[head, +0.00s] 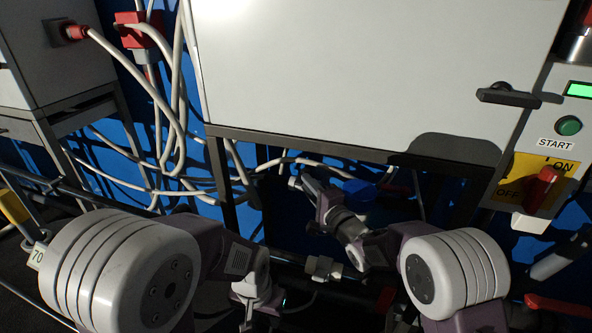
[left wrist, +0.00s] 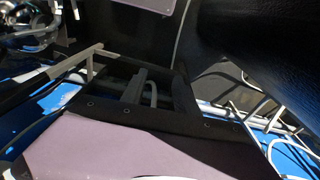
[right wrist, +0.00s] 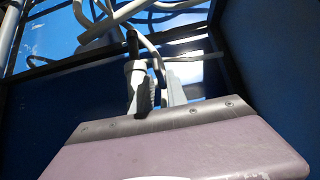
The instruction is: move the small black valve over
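A small black lever-like part (head: 508,94) sits on the lower right of the white cabinet front in the head view; it may be the valve, but I cannot be sure. Neither gripper touches it. My right gripper (right wrist: 159,92) is below and left of it, under the cabinet, with its fingers apart and nothing clearly between them. A black-tipped part (right wrist: 132,42) shows just beyond those fingers; I cannot tell what it is. My left gripper (left wrist: 143,88) is low and mostly hidden by my arm in the head view; its fingers are dark and unclear.
The white cabinet (head: 370,65) fills the upper middle. A panel at right has a green button (head: 569,126) and a red switch (head: 542,188). A blue part (head: 360,190) is beside my right wrist. White hoses (head: 165,110) hang at left. Pipes run below the cabinet.

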